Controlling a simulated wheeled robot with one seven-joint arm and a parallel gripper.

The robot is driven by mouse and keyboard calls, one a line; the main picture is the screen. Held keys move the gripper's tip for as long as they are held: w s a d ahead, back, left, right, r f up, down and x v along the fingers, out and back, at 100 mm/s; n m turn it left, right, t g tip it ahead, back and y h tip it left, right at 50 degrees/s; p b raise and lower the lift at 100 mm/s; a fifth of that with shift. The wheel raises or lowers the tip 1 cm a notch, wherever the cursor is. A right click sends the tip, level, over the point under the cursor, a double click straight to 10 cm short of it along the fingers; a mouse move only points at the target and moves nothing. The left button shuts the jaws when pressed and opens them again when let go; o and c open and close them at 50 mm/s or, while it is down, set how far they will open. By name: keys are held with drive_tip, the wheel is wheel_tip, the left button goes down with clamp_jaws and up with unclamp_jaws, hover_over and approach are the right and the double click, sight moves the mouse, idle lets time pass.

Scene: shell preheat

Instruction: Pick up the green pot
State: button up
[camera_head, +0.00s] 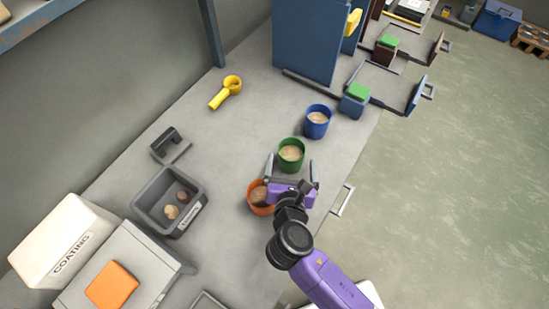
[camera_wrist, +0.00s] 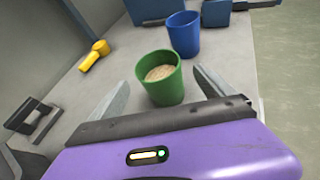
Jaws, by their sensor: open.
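The green pot (camera_head: 291,160) stands upright on the grey bench, filled with pale grainy stuff. It also shows in the wrist view (camera_wrist: 166,92), just ahead of my gripper's jaws and between their lines. My gripper (camera_head: 290,168) is open and empty, with one finger to each side of the pot's near side. In the wrist view the two fingers (camera_wrist: 160,90) stand apart left and right of the pot, and I see no contact. How high the fingers are relative to the rim I cannot tell.
A blue pot (camera_head: 317,124) stands behind the green one. An orange pot (camera_head: 255,207) is partly under my gripper. A yellow scoop (camera_head: 220,97) lies at the back left. A dark grey bin (camera_head: 153,208) with two lumps stands left. The bench between scoop and pots is clear.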

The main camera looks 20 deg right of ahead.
sight(292, 143)
drive_tip(key=shift+w+d+n+h, duration=0.3)
drive_tip(key=shift+w, duration=0.45)
drive_tip(key=shift+x, duration=3.55)
drive_tip(key=shift+a, duration=0.1)
drive_tip(key=c, duration=1.9)
clamp_jaws()
drive_tip(key=shift+w+r, duration=0.1)
drive_tip(key=shift+r, duration=0.05)
